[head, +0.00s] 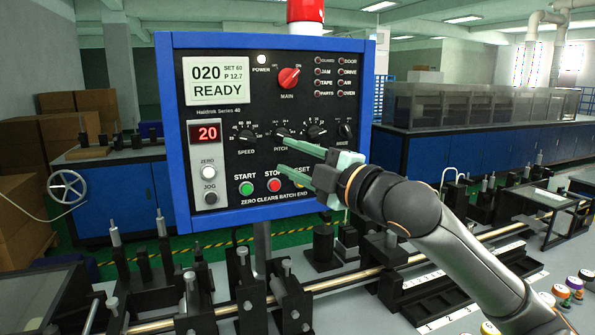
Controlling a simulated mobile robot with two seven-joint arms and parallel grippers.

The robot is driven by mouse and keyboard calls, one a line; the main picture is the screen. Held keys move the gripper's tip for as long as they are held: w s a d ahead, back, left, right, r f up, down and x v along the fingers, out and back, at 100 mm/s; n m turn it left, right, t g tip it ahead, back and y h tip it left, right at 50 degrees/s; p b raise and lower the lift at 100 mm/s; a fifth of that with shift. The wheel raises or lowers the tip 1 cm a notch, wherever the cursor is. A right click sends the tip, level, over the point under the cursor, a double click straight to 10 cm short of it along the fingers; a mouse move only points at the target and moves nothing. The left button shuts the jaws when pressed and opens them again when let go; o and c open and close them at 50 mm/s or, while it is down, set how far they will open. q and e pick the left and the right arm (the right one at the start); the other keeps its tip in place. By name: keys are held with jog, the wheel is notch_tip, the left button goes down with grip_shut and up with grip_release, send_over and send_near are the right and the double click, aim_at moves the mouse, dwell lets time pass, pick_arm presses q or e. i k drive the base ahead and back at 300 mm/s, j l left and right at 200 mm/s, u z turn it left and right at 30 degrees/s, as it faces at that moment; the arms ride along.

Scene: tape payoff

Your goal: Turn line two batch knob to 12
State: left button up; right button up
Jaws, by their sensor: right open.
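A blue-framed control panel (262,205) stands at centre left, headed "Haldrok Series 40". A row of black knobs crosses its middle: the speed knob (246,133), the pitch knob (282,131), a third knob (316,131) and a mode knob (345,131). The third knob's name is hidden behind my gripper, and its scale is too small to read surely. My right gripper (279,154) is open and empty in front of the panel, its fingers pointing left, just below the pitch knob. Contact with the panel cannot be told. My left gripper is out of view.
The panel screen (216,80) reads "020 SET 60 P 12.7 READY", and a red display (208,133) reads 20. A red main switch (289,77) and start (246,188) and stop (274,185) buttons are on the panel. Black fixtures with a long rod (330,284) stand below.

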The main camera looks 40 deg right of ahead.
aim_at(314, 132)
jog(key=k+l, duration=0.1)
jog(key=k, duration=0.4)
jog(key=k+l, duration=0.1)
jog(key=k, duration=0.4)
